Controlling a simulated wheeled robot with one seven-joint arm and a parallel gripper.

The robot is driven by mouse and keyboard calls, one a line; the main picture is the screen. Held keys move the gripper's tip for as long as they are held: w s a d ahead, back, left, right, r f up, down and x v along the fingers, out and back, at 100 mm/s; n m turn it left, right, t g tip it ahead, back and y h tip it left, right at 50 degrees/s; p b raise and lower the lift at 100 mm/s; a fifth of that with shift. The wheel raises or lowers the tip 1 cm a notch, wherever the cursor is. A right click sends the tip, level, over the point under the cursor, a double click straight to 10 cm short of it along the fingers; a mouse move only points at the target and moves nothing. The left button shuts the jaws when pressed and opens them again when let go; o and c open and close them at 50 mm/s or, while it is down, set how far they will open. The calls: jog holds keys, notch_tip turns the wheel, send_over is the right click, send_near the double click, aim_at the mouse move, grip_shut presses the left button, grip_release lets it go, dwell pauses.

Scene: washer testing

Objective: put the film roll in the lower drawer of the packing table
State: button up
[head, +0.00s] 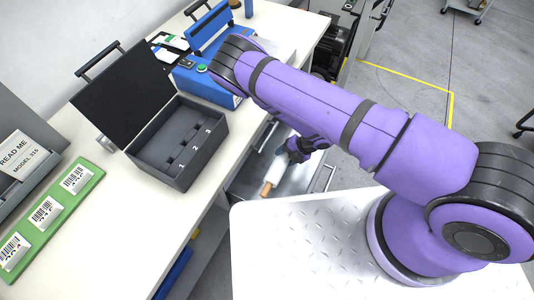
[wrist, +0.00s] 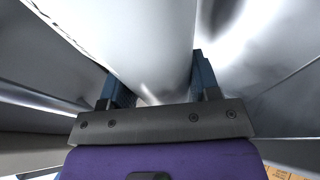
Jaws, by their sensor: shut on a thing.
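The film roll is white with a brown core end, and in the head view the film roll (head: 273,174) hangs tilted beside the table front. My gripper (head: 296,152) is shut on its upper part. In the wrist view the film roll (wrist: 140,40) fills the space between the two blue fingers of my gripper (wrist: 155,85). An open metal drawer (head: 318,178) with a bar handle lies below and around the roll at the packing table (head: 215,200). I cannot tell whether the roll touches the drawer floor.
On the table stand an open dark case (head: 180,145) with numbered slots, a blue device (head: 205,80) and a green board (head: 50,215) with barcode labels. My white base top is close to the drawer. A dark machine (head: 333,45) stands beyond the table.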

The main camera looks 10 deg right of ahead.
aim_at(279, 157)
notch_tip(279, 157, down, 3)
jog(key=shift+f, duration=0.2)
jog(key=shift+w+a+r, duration=0.1)
jog(key=shift+w+a, duration=0.3)
jog(key=shift+a, duration=0.2)
jog(key=shift+w+a, duration=0.35)
jog(key=shift+a, duration=0.25)
jog(key=shift+w+a, duration=0.5)
jog(key=shift+a, duration=0.15)
jog(key=w+a, duration=0.1)
jog(key=w+a+f, duration=0.1)
jog(key=a, duration=0.1)
jog(key=shift+f, duration=0.1)
jog(key=shift+f, duration=0.6)
jog(key=o, duration=1.5)
jog(key=shift+r, duration=0.1)
